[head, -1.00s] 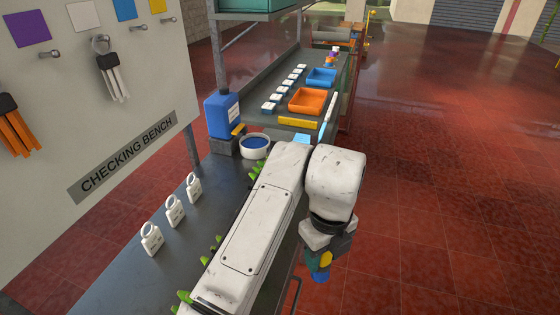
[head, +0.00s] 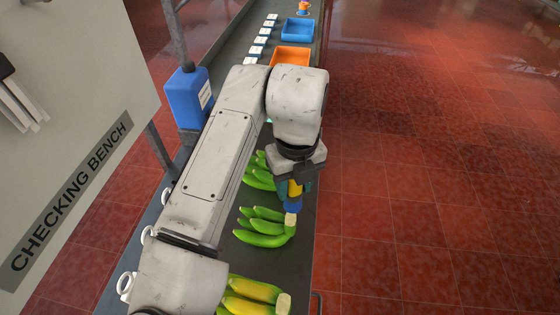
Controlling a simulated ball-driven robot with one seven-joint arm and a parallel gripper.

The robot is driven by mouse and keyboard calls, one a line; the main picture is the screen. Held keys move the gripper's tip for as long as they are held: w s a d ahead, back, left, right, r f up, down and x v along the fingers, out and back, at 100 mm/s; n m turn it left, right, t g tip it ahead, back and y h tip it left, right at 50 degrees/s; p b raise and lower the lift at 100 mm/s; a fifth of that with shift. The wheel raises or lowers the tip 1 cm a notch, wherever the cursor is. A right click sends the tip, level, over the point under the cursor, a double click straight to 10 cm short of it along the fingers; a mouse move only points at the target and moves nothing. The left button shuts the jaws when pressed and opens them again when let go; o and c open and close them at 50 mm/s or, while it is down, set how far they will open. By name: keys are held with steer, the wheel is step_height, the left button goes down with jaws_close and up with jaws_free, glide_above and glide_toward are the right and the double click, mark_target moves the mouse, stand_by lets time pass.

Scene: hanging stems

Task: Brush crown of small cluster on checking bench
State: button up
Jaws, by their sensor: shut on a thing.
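Three green banana clusters lie on the dark checking bench (head: 300,255). The middle cluster (head: 262,232) has its pale crown (head: 291,221) at its right end. The near cluster (head: 250,293) is yellower and cut by the bottom edge. The far cluster (head: 258,172) is partly hidden by my arm, so I cannot tell which is smallest. My gripper (head: 296,188) points down, shut on a brush-like tool with a yellow body (head: 294,188) and blue lower part (head: 293,205). The tool's lower end is at the middle cluster's crown; touching or just above, I cannot tell.
A blue jug (head: 187,98) stands at the back left, beside a metal post. An orange tray (head: 291,56) and a blue tray (head: 298,29) lie farther back. Open red floor (head: 430,190) lies to the right.

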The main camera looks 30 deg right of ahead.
mark_target(291, 206)
steer(key=shift+w+f, duration=0.1)
steer(key=shift+w, duration=0.1)
steer(key=shift+f+b, duration=0.7)
steer(key=shift+f, duration=0.2)
steer(key=shift+f+b, duration=1.25)
steer(key=shift+f, duration=0.65)
steer(key=shift+f+b, duration=0.45)
steer(key=shift+f, duration=0.1)
steer(key=shift+s, duration=0.1)
steer(key=shift+s+a+r, duration=0.15)
steer(key=shift+s+a, duration=0.15)
steer(key=shift+s, duration=0.05)
steer(key=shift+w+d, duration=0.6)
steer(key=shift+w, duration=0.3)
